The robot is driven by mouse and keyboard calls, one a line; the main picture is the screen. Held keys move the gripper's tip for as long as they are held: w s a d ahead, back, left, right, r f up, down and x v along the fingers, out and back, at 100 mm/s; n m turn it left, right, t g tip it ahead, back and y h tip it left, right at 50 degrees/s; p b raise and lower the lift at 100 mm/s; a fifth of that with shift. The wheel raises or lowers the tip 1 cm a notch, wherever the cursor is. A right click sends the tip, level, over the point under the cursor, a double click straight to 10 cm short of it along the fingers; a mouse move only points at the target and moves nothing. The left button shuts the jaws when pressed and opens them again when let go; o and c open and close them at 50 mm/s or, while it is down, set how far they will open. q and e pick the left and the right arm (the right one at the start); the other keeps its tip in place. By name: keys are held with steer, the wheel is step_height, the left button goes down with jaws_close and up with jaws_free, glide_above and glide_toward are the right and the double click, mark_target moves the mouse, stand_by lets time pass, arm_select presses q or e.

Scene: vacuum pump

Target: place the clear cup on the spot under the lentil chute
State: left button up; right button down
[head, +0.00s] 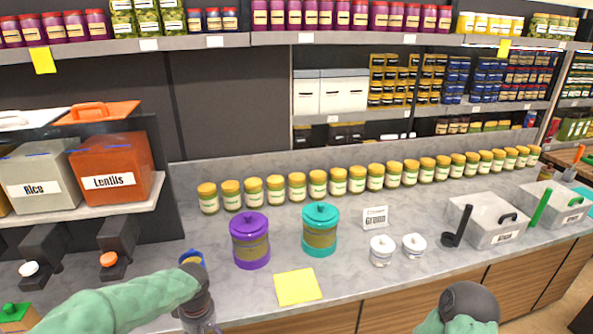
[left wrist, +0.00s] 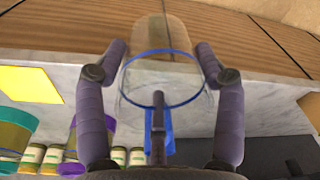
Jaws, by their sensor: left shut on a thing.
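The clear cup with a blue rim and blue handle (left wrist: 165,35) is between the two fingers of my left gripper (left wrist: 160,72) in the left wrist view. The fingers are shut on it from both sides. In the head view my left gripper (head: 200,310) is low at the counter's front edge, and the cup is mostly hidden there. The orange lentil bin (head: 112,170) stands on the left shelf. Its black chute (head: 118,238) with an orange knob (head: 108,259) is left of my gripper. I cannot make out the spot under it. My right gripper (head: 470,300) is at the bottom right, fingers hidden.
A purple canister (head: 250,240), a teal canister (head: 320,230) and a yellow sheet (head: 298,287) are on the counter (head: 350,280). Several yellow-lidded jars line the back. The rice bin (head: 40,180) is left of the lentils.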

arm_select(q)
steer(key=d+f+m+h+b, duration=0.1)
steer(key=d+f+m+b, duration=0.2)
steer(key=d+f+m, duration=0.3)
step_height(320, 180, down, 6)
steer(key=s+m, duration=0.1)
steer(key=m, duration=0.3)
steer(key=shift+t+b, duration=0.35)
steer(key=shift+t, duration=0.05)
steer(key=shift+w+f, duration=0.1)
